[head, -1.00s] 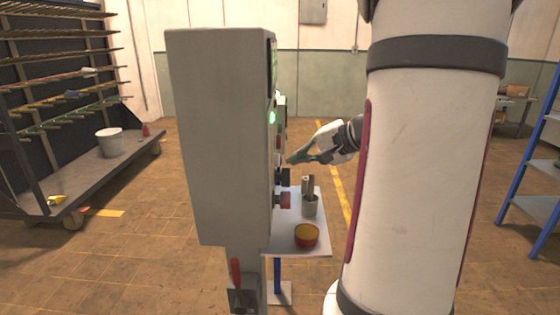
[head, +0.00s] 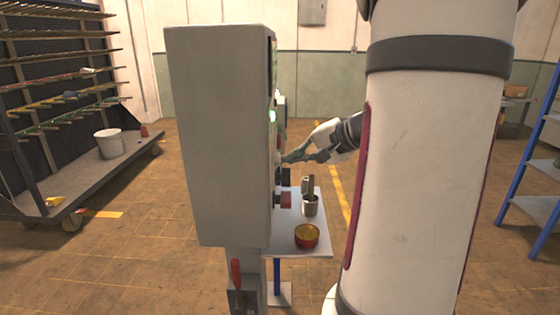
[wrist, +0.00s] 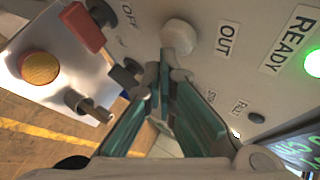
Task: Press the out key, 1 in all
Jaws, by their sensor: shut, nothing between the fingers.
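The out key is a round white button (wrist: 179,36) beside the OUT label (wrist: 226,39) on the panel, at the top middle of the wrist view. My gripper (wrist: 178,58) is shut and empty, with its fingertips right at the lower edge of the key. They overlap it in the picture; I cannot tell whether they touch it or how far it is pushed in. In the head view my gripper (head: 284,160) reaches the front face of the grey cabinet (head: 218,135) from the right. The key is not clear in that view.
A READY label (wrist: 290,39) and a lit green lamp (wrist: 313,63) are right of the key. A red switch (wrist: 82,27) is to the left.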

